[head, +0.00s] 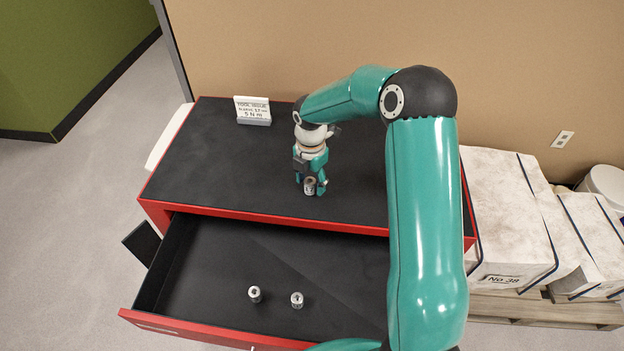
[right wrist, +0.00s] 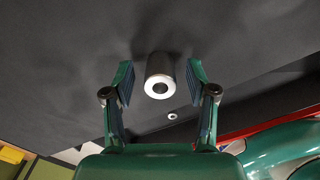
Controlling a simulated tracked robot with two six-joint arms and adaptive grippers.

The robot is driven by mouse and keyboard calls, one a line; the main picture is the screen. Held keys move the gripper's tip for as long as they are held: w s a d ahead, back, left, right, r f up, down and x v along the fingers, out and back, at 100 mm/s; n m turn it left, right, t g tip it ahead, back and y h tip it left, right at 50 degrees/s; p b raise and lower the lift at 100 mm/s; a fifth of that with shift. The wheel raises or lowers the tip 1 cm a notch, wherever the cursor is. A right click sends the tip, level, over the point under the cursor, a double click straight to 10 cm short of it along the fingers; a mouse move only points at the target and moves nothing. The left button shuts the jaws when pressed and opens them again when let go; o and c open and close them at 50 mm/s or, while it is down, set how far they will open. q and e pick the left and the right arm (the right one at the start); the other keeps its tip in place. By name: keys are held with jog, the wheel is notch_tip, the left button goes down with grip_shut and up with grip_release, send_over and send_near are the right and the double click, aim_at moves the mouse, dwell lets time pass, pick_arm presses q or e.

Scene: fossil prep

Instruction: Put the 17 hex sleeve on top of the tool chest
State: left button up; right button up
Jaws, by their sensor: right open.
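A metal sleeve (head: 310,186) is at the black top of the red tool chest (head: 230,165), near its front edge. No size mark on it is readable. My right gripper (head: 311,188) is pointed down at it. In the right wrist view the sleeve (right wrist: 159,76) is between the two open fingers (right wrist: 158,82), with a gap on either side. Two more metal sleeves, a left one (head: 255,293) and a right one (head: 297,300), stand in the open drawer (head: 215,270). My left gripper is not in view.
A small sign (head: 253,110) stands at the back left of the chest top. The left of the top is clear. White wrapped blocks (head: 508,220) lie on a pallet (head: 540,311) to the right. My right arm covers the chest's right side.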

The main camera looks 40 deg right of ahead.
aim_at(311, 183)
notch_tip(311, 183, up, 12)
jog(key=p, duration=0.9)
jog(key=shift+r, duration=0.15)
